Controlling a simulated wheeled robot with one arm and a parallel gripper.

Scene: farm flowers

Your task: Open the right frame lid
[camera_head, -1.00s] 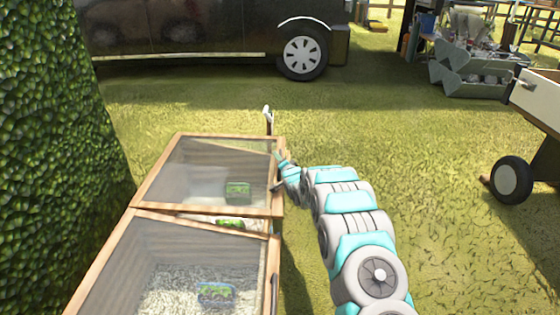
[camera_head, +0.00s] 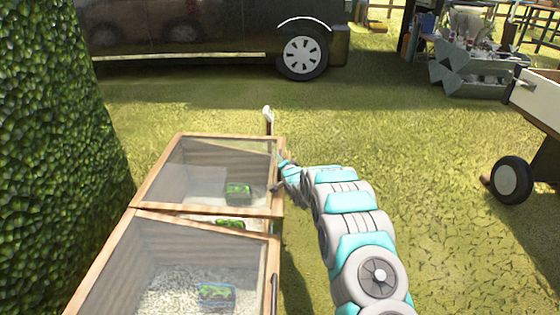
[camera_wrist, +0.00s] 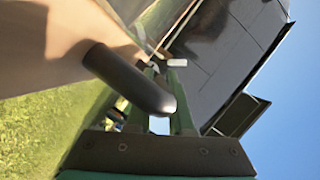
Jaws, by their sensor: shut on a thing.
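The wooden cold frame has two glazed lids. The near lid (camera_head: 190,223) covers the near box. My gripper (camera_head: 284,170) is at the right edge of the far lid. In the wrist view my gripper (camera_wrist: 163,70) has its green fingers close together at a dark, rounded handle (camera_wrist: 130,80) on the wooden edge. It is shut on this handle; the handle hides part of the fingers.
Potted green plants (camera_head: 238,188) sit inside the boxes under the glass. A hedge (camera_head: 50,120) stands close on the left. A white tap-like post (camera_head: 267,117) stands behind the far box. A cart wheel (camera_head: 511,180) is at the right. The grass between is open.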

